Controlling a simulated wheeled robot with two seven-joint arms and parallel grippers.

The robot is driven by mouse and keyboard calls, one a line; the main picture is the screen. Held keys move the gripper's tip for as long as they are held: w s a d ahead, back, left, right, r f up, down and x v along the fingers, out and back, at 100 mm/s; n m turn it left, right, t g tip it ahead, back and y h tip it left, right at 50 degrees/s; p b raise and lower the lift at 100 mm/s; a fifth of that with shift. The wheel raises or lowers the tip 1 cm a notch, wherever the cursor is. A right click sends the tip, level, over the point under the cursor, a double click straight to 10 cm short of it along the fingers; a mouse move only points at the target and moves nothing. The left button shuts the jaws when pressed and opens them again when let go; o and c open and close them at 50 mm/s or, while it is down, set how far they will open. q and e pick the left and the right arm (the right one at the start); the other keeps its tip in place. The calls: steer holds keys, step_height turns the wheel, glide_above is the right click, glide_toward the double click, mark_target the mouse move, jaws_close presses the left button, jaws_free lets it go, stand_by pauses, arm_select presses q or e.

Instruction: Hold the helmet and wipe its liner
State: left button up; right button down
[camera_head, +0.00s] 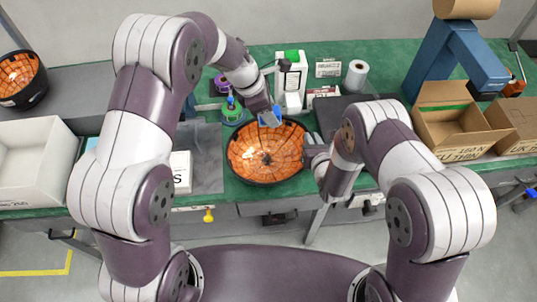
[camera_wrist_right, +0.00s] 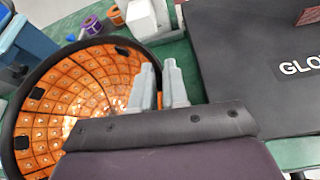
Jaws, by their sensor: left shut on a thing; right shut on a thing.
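The helmet (camera_head: 262,180) lies upturned on the green bench with its orange liner (camera_head: 250,150) facing up. It also shows in the right wrist view (camera_wrist_right: 45,90), with a black rim and dark pads. My right gripper (camera_head: 308,150) is shut on the helmet's right rim; its fingers also show in the right wrist view (camera_wrist_right: 160,85). My left gripper (camera_head: 266,112) is shut on a small blue wiping cloth (camera_head: 270,119) at the far rim of the helmet. I cannot tell whether the cloth touches the liner.
Behind the helmet stand a white dispenser with a green top (camera_head: 291,80) and a white roll (camera_head: 356,75). A black box (camera_wrist_right: 260,65) is right of the helmet. Open cardboard boxes (camera_head: 450,120) stand at right. A white bin (camera_head: 35,160) and another orange-lined helmet (camera_head: 20,78) are at left.

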mark_target(264, 124)
arm_select(q)
steer(key=f+n, duration=0.1)
steer(key=s+f+n, duration=0.1)
steer(key=f, duration=0.1)
steer(key=f+t, duration=0.1)
steer(key=shift+s+a+f+n, duration=0.25)
steer(key=shift+a+f+n, duration=0.05)
steer(key=shift+f+n, duration=0.1)
steer(key=shift+f, duration=5.9)
steer(key=shift+f, duration=0.9)
